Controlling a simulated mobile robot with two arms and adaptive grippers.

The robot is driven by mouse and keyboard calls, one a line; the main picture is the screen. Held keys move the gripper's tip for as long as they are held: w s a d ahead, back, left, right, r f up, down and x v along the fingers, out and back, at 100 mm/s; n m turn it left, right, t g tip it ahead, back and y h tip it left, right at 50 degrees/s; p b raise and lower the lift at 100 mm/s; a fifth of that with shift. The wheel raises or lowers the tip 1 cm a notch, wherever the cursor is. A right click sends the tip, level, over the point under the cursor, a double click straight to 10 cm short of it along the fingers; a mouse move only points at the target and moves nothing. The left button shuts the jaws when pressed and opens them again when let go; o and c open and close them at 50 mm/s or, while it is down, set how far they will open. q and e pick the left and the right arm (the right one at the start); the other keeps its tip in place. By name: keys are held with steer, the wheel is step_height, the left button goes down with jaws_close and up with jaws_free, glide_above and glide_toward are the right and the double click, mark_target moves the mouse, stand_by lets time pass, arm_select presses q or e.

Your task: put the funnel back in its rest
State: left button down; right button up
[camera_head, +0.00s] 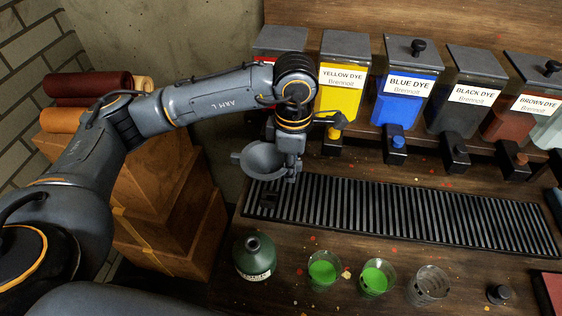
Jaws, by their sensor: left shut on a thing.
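The funnel (262,160) is a dark grey cone with its wide mouth tilted up. My left gripper (290,172) is shut on the funnel at its right side and holds it above the left end of the slatted drip grate. The funnel's lower end is hard to make out. A small dark piece (268,201) sits at the left end of the grate, below the funnel; I cannot tell whether it is the rest. My right gripper is not in view.
Yellow (341,92), blue (405,100), black (462,105) and brown (508,122) dye dispensers line the back. The drip grate (400,212) lies in front. A green bottle (254,258), two glasses of green liquid (323,270) (376,278), an empty glass (428,287) and a black stopper (498,294) stand nearer.

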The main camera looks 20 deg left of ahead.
arm_select(q)
steer(key=shift+s+d+f, duration=0.1)
steer(key=shift+d+f, duration=0.1)
steer(key=shift+f+b, duration=0.3)
step_height(320, 180, down, 4)
steer(key=shift+r+b, duration=0.1)
steer(key=shift+b, duration=0.85)
steer(key=shift+f, duration=0.4)
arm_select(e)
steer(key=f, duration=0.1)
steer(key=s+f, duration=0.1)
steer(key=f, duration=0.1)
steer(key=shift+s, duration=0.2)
arm_select(q)
steer(key=shift+b, duration=0.4)
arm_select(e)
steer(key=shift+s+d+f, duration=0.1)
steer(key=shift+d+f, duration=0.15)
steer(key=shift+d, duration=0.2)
